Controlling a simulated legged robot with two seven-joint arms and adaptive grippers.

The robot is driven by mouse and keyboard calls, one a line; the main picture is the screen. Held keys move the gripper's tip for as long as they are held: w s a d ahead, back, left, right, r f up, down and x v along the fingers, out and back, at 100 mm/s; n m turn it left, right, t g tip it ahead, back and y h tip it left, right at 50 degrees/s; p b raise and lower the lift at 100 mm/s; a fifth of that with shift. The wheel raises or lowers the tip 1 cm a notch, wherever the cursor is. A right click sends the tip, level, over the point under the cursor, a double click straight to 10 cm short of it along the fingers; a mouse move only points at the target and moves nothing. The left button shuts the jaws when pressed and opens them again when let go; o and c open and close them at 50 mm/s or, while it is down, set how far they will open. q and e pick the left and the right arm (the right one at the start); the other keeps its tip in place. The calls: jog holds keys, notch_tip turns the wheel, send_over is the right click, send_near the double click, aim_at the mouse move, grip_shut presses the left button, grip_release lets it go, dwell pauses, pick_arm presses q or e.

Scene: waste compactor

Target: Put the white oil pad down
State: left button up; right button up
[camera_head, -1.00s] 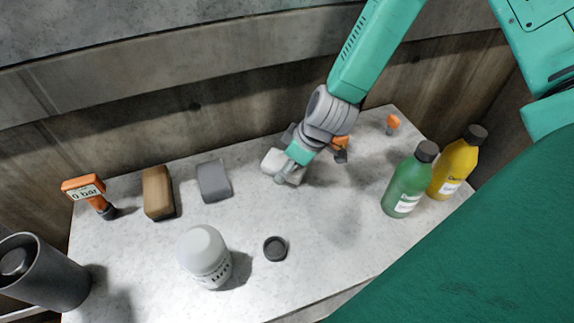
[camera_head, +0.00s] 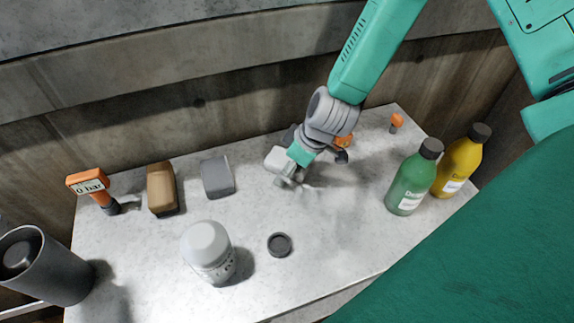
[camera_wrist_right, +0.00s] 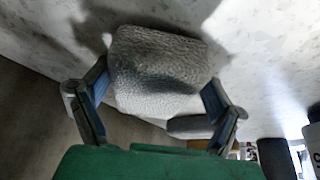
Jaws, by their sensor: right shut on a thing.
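The white oil pad (camera_head: 279,160) is at the back middle of the light stone tabletop (camera_head: 330,240), partly hidden by my right gripper (camera_head: 290,178). In the right wrist view, the pad (camera_wrist_right: 160,72) is a pale, rough block between the two fingers of my right gripper (camera_wrist_right: 157,82), which is shut on it. A dark shadow of pad and gripper falls on the pale surface beyond. I cannot tell whether the pad touches the tabletop. My left gripper is not in view.
A brown block (camera_head: 161,188) and a grey block (camera_head: 217,178) lie left of the gripper. A white bottle (camera_head: 208,252) and a dark cap (camera_head: 279,245) are in front. Green (camera_head: 412,182) and yellow (camera_head: 460,165) bottles stand right.

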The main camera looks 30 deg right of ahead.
jog(key=shift+s+d+f, duration=0.1)
jog(key=shift+d+f, duration=0.05)
jog(key=shift+d, duration=0.1)
jog(key=shift+r, duration=0.2)
jog(key=p+v, duration=0.1)
jog(key=v, duration=0.5)
jog(key=p+v, duration=0.1)
jog(key=v, duration=0.4)
jog(key=shift+r+p, duration=0.4)
jog(key=shift+r, duration=0.05)
jog(key=shift+s+r, duration=0.1)
jog(key=shift+r, duration=0.3)
jog(key=shift+d+f, duration=0.1)
jog(key=shift+d, duration=0.1)
